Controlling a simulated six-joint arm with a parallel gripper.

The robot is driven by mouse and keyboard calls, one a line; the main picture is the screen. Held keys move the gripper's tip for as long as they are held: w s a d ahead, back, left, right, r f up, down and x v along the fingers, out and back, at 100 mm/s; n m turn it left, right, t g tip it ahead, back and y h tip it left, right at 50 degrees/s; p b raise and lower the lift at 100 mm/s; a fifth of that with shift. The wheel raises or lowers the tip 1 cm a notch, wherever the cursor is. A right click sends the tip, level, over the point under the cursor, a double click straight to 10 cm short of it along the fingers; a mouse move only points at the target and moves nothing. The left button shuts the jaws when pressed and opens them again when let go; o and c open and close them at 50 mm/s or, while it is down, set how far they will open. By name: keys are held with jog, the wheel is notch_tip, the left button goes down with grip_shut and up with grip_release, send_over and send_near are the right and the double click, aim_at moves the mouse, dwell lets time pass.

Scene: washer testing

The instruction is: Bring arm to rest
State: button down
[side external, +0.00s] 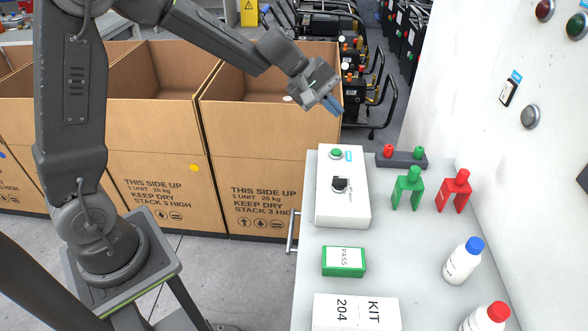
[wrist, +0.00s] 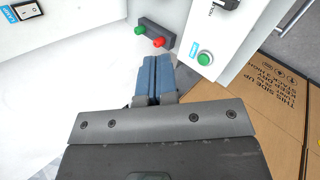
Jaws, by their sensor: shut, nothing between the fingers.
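My gripper (side external: 333,105) is in the air above the back left edge of the grey worktable (side external: 300,278). Its blue fingers are shut with nothing between them, and they touch nothing. In the wrist view my gripper (wrist: 155,62) shows the two blue fingers side by side. Below it on the table is the white control box (side external: 342,205) with a green button and a black switch. The box also shows at the upper right of the wrist view (wrist: 232,48).
Cardboard boxes (side external: 160,140) line the left. A white wall panel rises at right.

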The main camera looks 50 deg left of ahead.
jog(key=s+r+m+y, duration=0.2)
jog(key=s+m, duration=0.4)
jog(key=s, duration=0.8)
jog(key=s+a+r+m+y, duration=0.1)
jog(key=s+r+m+y, duration=0.2)
jog(key=s, duration=1.2)
jog(key=m+y, duration=0.1)
jog(key=m, duration=0.2)
jog(key=shift+a+r+m, duration=0.15)
jog(key=shift+a+m, duration=0.1)
jog(key=shift+m, duration=0.05)
